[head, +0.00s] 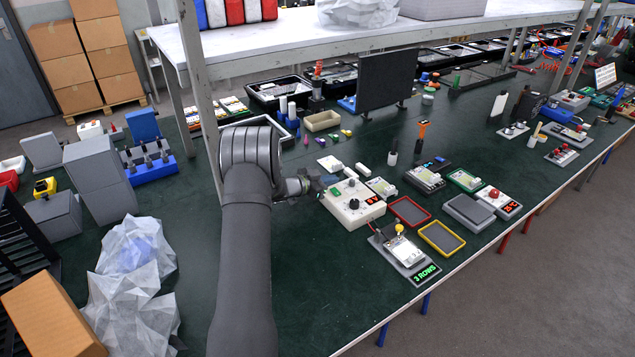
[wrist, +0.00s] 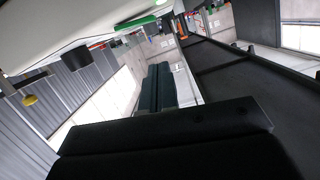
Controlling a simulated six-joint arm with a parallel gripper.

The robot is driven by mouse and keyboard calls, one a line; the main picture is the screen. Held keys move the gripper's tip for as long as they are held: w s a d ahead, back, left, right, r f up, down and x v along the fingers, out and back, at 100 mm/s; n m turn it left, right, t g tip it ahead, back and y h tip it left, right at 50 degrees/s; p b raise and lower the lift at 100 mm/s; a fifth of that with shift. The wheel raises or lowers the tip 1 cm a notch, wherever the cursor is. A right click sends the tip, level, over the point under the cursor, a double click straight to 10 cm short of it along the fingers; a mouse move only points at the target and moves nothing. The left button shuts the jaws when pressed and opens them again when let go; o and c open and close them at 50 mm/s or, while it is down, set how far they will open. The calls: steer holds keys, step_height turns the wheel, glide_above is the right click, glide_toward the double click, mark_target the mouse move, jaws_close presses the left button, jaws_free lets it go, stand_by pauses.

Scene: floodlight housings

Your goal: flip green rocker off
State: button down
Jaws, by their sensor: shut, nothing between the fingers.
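A white control box (head: 352,205) stands on the green bench in the head view, with dark knobs and a red display on it. My gripper (head: 318,184) is at the box's left back edge, shut and empty. In the wrist view its dark fingers (wrist: 160,88) point ahead past the white box (wrist: 60,25), which fills the upper left. A green part (wrist: 135,23), perhaps the green rocker, shows on the box there, apart from the fingers. I cannot tell which way it is tipped.
A black knob (wrist: 62,57) sticks out of the box in the wrist view. Red (head: 409,211) and yellow (head: 441,238) trays and a grey panel with a "3 ROWS" sign (head: 426,272) lie right of the box. A black upright screen (head: 386,80) stands behind. Bare bench lies in front.

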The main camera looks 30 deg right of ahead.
mark_target(328, 194)
steer(key=shift+w+a+f, duration=0.1)
steer(key=shift+w+f, duration=0.05)
steer(key=shift+f, duration=0.75)
steer(key=shift+w+a+f, duration=0.1)
steer(key=shift+f, duration=0.8)
steer(key=shift+w+f+n, duration=0.1)
steer(key=shift+f+n, duration=0.15)
steer(key=shift+n, duration=0.05)
steer(key=v, duration=0.7)
steer(key=shift+w+a, duration=0.1)
steer(key=shift+a, duration=0.15)
steer(key=shift+d, duration=0.1)
